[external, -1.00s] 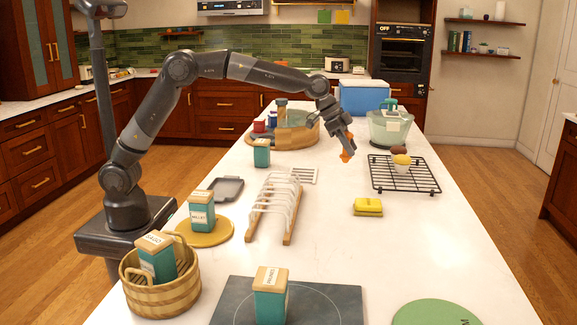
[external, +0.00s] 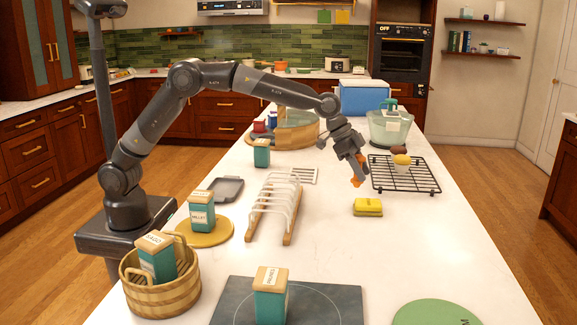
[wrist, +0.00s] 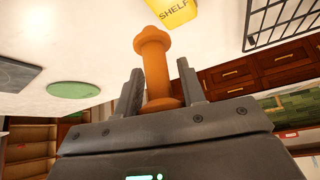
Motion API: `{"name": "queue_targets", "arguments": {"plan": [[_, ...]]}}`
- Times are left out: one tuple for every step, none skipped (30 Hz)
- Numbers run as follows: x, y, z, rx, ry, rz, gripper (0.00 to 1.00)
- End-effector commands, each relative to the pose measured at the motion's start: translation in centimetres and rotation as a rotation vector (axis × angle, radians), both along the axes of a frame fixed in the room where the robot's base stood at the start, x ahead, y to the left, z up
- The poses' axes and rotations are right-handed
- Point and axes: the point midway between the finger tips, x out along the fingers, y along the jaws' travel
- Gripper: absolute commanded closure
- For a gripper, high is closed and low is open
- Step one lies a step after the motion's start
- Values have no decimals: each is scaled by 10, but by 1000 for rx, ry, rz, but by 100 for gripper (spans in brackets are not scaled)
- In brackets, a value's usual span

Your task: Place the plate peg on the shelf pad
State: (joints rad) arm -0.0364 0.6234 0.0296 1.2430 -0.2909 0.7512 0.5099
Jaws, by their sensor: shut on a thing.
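The orange plate peg (wrist: 156,65) is between the two fingers of my gripper (wrist: 158,93) in the wrist view, its flanged end sticking out past the fingertips. In the external view my gripper (external: 357,170) points down over the counter, and the peg (external: 358,183) shows as a small orange piece at its tip. The yellow block labelled SHELF in the wrist view (wrist: 176,12) appears to be the shelf pad (external: 367,207). It lies on the counter just in front of and below the gripper in the external view. The peg is apart from it.
A black wire rack (external: 405,187) with small items stands right of the gripper. A white plate rack on wooden rails (external: 250,226) is to the left. A green round mat (external: 435,313) lies at the front. The counter between the pad and the mat is clear.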

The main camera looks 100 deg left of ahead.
Motion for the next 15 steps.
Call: {"name": "queue_targets", "arguments": {"plan": [[4,9,-6,0,1,3,86],[7,12,-8,0,0,2,86],[9,15,-11,-1,0,1,86],[10,18,-13,0,1,1,86],[11,19,-14,-1,0,0,86],[12,21,-14,-1,0,0,86],[12,22,-15,-2,-1,0,86],[13,22,-16,-2,-1,0,86],[13,23,-19,-1,0,-1,86],[13,22,-22,-1,1,-1,86],[12,22,-26,0,2,-1,86],[12,22,-32,0,3,-2,86],[12,22,-37,0,2,-1,86],[12,22,-42,0,3,-1,86],[12,22,-48,-1,4,0,86]]}}
